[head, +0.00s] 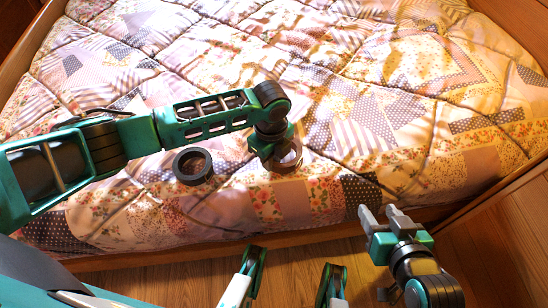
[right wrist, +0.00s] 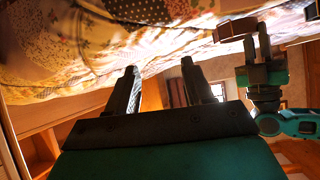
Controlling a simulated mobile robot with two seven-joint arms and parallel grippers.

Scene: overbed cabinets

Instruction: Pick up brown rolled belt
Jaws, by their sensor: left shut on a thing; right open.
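The brown rolled belt (head: 291,160) is a round coil at the near middle of the bed in the head view, partly covered by my left gripper (head: 274,151). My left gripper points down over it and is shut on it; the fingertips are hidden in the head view. The right wrist view shows the belt (right wrist: 236,29) at the tip of my left gripper (right wrist: 257,50), close to the bedspread; I cannot tell if it touches the cloth. My right gripper (head: 384,213) is open and empty by the bed's near edge, its fingers also in the right wrist view (right wrist: 160,68).
A black rolled ring (head: 193,166), like another coiled belt, lies on the patchwork bedspread (head: 330,60) left of the brown one. A wooden bed frame (head: 160,258) edges the bed in front. The bed beyond the belts is clear.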

